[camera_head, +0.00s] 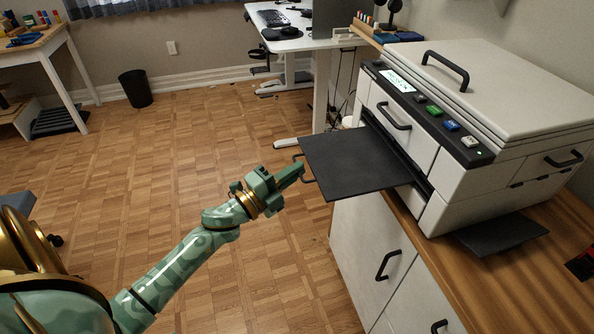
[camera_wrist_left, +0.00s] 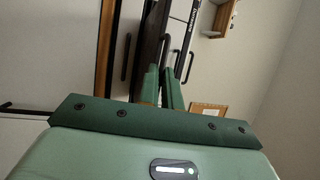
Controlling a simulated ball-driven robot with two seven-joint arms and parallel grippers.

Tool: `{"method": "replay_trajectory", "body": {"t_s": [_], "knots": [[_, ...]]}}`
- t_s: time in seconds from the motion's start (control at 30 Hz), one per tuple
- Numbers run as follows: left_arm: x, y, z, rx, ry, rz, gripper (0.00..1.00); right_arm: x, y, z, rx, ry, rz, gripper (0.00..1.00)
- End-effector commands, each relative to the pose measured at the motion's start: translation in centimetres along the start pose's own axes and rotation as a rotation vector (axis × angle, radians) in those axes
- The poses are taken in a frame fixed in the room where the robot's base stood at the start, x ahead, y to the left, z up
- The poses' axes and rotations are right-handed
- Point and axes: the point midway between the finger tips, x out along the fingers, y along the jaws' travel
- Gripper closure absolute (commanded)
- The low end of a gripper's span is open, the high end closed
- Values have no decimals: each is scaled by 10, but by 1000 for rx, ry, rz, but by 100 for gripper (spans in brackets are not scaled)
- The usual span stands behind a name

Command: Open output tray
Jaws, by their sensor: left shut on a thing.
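The output tray (camera_head: 352,160) is a flat black plate that sticks far out of the front slot of the white printer (camera_head: 455,195). A thin dark handle (camera_head: 304,181) is at the tray's outer edge. My left gripper (camera_head: 298,170) is at this edge, shut on the handle; the fingers hide part of it. In the left wrist view the two green fingers (camera_wrist_left: 168,88) are close together, beside the dark edge of the tray (camera_wrist_left: 148,50). My right gripper is not in view.
The printer stands on a wooden-topped cabinet (camera_head: 550,240) with white doors and dark handles. A second black tray (camera_head: 500,233) sticks out at the printer's right side. A white desk (camera_head: 300,42) stands behind. A black bin (camera_head: 136,88) is on the floor, which is open at left.

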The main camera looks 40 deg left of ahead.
Motion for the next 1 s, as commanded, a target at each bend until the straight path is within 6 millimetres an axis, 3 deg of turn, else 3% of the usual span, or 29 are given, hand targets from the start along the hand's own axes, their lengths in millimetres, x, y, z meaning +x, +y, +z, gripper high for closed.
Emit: {"method": "replay_trajectory", "body": {"t_s": [0.07, 0.17, 0.2, 0.57, 0.67, 1.0], "knots": [[0, 1, 0, -1, 0, 3, 100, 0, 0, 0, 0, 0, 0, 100], [0, 1, 0, -1, 0, 2, 75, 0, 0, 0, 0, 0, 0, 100], [0, 1, 0, -1, 0, 2, 72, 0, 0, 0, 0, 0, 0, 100], [-8, 1, 0, -2, -2, 3, 72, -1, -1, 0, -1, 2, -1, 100], [-24, 0, 0, -2, -2, 3, 72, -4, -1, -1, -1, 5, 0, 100], [-115, 0, -1, -3, -3, 5, 72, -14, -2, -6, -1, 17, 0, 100]]}}
